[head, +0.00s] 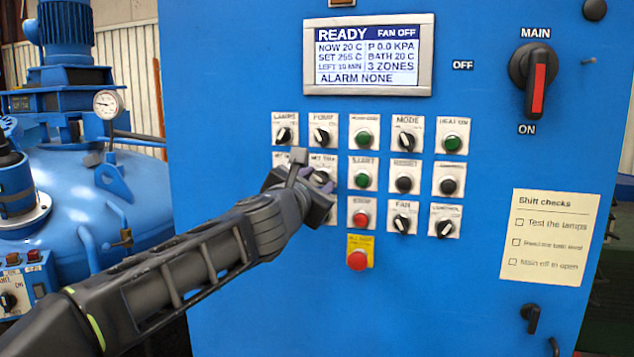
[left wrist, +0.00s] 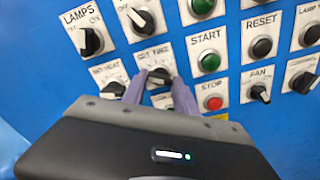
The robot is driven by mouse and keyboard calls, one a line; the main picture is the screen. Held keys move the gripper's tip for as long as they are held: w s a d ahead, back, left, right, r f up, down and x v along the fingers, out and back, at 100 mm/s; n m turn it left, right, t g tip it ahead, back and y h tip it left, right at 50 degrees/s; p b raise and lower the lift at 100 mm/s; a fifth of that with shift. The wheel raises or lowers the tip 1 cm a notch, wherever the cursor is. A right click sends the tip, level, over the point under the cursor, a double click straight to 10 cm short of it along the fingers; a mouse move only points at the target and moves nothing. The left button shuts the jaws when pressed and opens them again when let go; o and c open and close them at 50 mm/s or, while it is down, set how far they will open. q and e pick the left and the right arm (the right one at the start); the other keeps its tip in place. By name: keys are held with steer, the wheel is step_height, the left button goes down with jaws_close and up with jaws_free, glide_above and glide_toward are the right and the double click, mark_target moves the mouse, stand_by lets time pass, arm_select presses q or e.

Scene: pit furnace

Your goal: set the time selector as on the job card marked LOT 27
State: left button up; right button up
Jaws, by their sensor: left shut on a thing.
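The time selector (left wrist: 160,74) is a dark knob with a light pointer on a white plate; its label looks like SET TIME. My left gripper (left wrist: 157,84) has its purple fingers on either side of this knob and is shut on it. In the head view, the left gripper (head: 318,182) covers much of the knob and its plate. The screen (head: 368,55) reads READY, SET 255 C and LEFT 10 MIN, though its small digits are blurred. No card marked LOT 27 shows in these views. My right gripper is not in view.
A heat selector (left wrist: 112,88) sits close left of the gripper. The green START button (left wrist: 209,62) and red STOP button (left wrist: 214,103) are close right. A red emergency button (head: 357,260) is below. A shift checks note (head: 550,236) hangs at the right.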

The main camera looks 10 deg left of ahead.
arm_select(q)
jaws_close()
steer(key=shift+r+m+p, duration=0.1)
steer(key=shift+m+p, duration=0.8)
steer(key=shift+m, duration=0.5)
steer(key=shift+m+p, duration=0.65)
steer(key=shift+m, duration=0.85)
steer(key=o, duration=0.8)
jaws_free()
